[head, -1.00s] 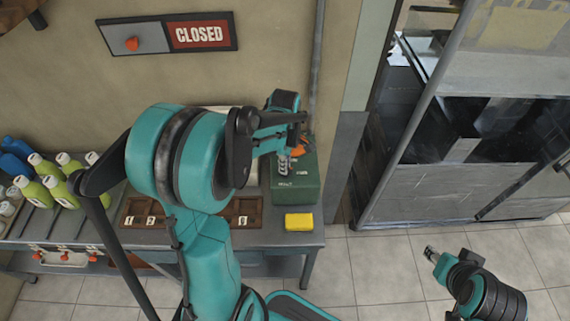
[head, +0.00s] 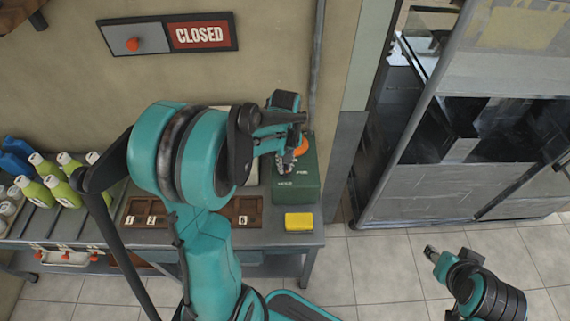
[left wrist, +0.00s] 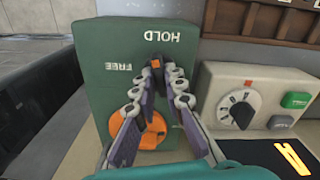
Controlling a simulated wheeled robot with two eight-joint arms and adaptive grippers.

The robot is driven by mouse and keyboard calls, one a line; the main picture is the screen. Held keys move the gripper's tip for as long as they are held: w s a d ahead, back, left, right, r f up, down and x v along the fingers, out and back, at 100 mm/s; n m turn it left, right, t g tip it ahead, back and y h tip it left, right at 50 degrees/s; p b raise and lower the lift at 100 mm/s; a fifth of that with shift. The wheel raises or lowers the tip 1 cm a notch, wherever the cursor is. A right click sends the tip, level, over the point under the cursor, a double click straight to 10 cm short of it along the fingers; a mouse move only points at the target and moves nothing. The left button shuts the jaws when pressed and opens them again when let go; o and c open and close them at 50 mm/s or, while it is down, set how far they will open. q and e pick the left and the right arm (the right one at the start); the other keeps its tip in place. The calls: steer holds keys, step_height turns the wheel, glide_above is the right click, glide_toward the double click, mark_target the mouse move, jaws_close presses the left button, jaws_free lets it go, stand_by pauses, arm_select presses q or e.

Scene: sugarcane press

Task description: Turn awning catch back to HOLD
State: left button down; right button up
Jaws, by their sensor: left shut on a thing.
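The awning catch is an orange disc (left wrist: 150,132) with a lever on a green box (left wrist: 108,90). The box also shows in the head view (head: 298,187), with the orange disc (head: 301,146) partly covered by my gripper. In the left wrist view, upside-down white labels read HOLD (left wrist: 163,37) and FREE (left wrist: 118,67). My left gripper (left wrist: 156,72) is shut on the catch lever; its orange tip shows between the fingertips and points toward HOLD. In the head view my left gripper (head: 286,163) is over the box. My right gripper (head: 430,253) is over the floor, away from the box; its jaws are too small to judge.
A yellow block (head: 298,222) lies in front of the box on the bench (head: 255,238). Bottles (head: 52,187) stand at left. A dial panel (left wrist: 240,105) with green and grey buttons is beside the box. A CLOSED sign (head: 196,34) hangs on the wall.

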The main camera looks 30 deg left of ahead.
mark_target(285, 166)
arm_select(q)
steer(key=shift+m, duration=1.5)
steer(key=c, duration=1.6)
jaws_free()
step_height(285, 166, up, 12)
steer(key=shift+r, duration=0.1)
steer(key=shift+s, duration=0.1)
